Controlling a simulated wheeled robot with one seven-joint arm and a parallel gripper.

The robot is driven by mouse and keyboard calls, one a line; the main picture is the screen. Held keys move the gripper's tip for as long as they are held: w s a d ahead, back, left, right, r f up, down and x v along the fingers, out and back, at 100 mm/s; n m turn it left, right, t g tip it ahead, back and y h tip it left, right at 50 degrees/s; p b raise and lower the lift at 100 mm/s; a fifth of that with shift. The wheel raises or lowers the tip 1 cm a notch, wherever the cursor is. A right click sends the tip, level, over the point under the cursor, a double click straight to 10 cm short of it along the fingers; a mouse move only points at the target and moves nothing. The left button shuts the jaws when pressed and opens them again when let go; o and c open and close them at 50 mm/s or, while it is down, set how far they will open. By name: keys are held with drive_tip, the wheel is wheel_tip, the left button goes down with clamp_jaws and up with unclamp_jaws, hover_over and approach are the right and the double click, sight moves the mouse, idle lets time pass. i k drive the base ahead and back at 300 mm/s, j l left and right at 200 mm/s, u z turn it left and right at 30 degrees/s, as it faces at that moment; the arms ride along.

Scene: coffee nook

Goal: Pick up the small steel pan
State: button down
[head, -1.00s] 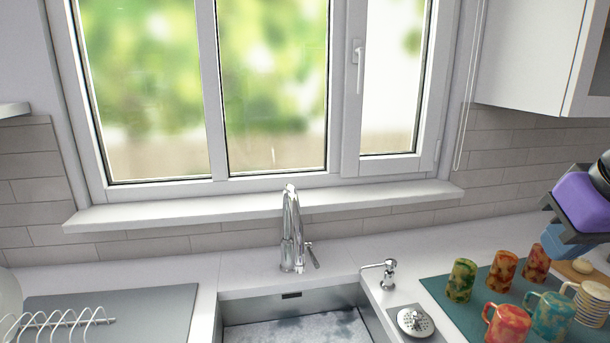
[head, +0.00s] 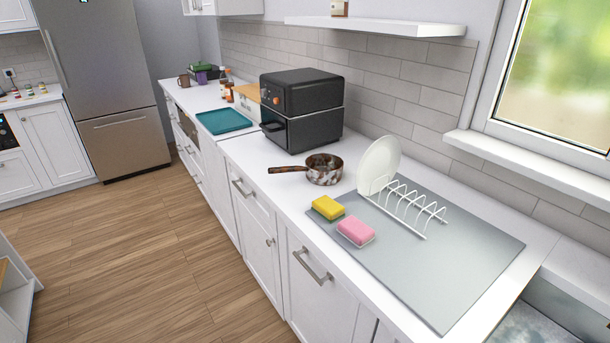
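A small pan (head: 325,171) sits on the white counter (head: 262,164) near the middle of the head view. It has a brown-and-whitish mottled body, and its brown handle (head: 288,169) points left towards the counter's front edge. Its surface is too patchy to tell whether it is steel. It stands upright with nothing on top of it. My gripper is not in view.
A black air fryer (head: 302,110) stands just behind the pan. A white plate (head: 380,163) in a wire rack (head: 415,215), a yellow sponge (head: 328,207) and a pink sponge (head: 356,231) are to its right, on a grey mat (head: 455,260). The wooden floor (head: 150,260) is clear.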

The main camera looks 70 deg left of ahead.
sight(323, 169)
drive_tip(key=k+u, duration=0.1)
drive_tip(key=u, duration=0.25)
drive_tip(key=k+u, duration=0.15)
drive_tip(key=u, duration=0.2)
drive_tip(key=k+j+u, duration=0.1)
drive_tip(key=u, duration=0.25)
drive_tip(key=i+j+u, duration=0.65)
drive_tip(key=u, duration=0.2)
drive_tip(key=i+z, duration=0.15)
drive_tip(key=z, duration=1.85)
drive_tip(key=u, duration=2)
